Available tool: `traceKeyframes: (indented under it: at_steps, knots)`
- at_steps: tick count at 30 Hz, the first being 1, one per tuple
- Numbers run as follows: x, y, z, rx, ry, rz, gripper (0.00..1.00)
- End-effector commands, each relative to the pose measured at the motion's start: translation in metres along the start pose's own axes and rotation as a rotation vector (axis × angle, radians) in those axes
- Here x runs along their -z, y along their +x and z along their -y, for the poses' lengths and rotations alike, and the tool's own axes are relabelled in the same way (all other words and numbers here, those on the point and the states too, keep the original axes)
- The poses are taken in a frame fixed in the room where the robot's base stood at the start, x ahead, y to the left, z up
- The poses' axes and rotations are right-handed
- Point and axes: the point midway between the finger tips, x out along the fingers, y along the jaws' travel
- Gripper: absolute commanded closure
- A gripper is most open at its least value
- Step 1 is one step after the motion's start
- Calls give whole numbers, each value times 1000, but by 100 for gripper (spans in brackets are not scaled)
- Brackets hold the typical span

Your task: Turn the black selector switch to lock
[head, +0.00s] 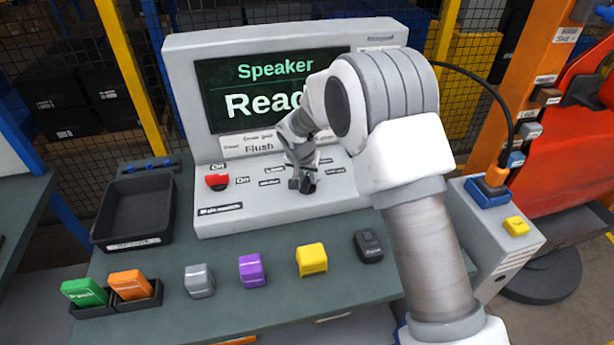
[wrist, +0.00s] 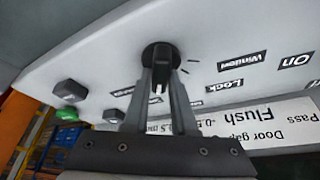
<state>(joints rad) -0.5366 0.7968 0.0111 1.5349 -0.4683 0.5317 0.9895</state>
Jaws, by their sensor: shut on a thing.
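The black selector switch (wrist: 161,55) is a round knob with a raised handle on the sloped grey panel of the console. In the head view the switch (head: 308,187) is partly covered by my gripper (head: 303,181). In the wrist view my gripper (wrist: 160,86) has its two fingers on either side of the handle, shut on it. A pale line shows on the handle. The "Lock" label (wrist: 231,86) lies to the right of the switch in the wrist view, upside down, with the "Window" label (wrist: 238,62) near it.
A screen (head: 265,85) reading "Speaker" and "Read…" stands behind the panel, partly hidden by my arm. A red button (head: 217,181) is left on the panel.

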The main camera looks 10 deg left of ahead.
Motion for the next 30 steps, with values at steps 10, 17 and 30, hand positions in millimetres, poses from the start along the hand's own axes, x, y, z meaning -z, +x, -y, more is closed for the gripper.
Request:
traceKeyframes:
  at_steps: [10,17,30]
  knots:
    - [0,0,0,3,-7,0,100]
    - [-1,1,0,32,-75,2,100]
    - [1,-1,-2,174,-411,2,100]
